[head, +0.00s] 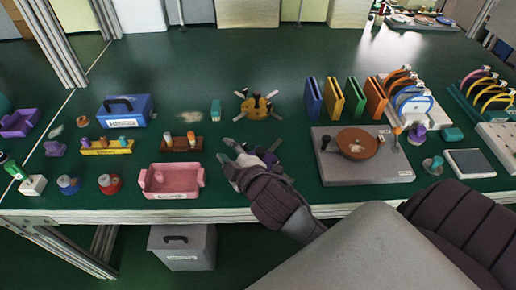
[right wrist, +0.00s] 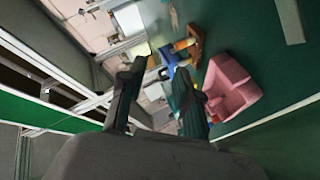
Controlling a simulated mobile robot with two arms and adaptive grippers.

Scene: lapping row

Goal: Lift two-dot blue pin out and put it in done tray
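I cannot single out a two-dot blue pin; dots are too small to see. A yellow rack (head: 97,151) holds several short pins, one of them bluish-teal (head: 122,141). A brown rack (head: 165,145) holds a pale pin (head: 168,138) and an orange pin (head: 191,136). A pink tray (head: 172,192) with an unreadable label stands in front of the brown rack; it also shows in the right wrist view (right wrist: 232,88). My right gripper (head: 228,158) is open and empty, right of the pink tray; its spread fingers show in the right wrist view (right wrist: 163,92). My left gripper is not in view.
A blue box (head: 140,104) stands behind the yellow rack. Blue (head: 67,184) and red (head: 108,184) round pieces sit left of the pink tray. A grey plate (head: 370,176) with a brown disc lies right of my gripper. Green table is clear farther back.

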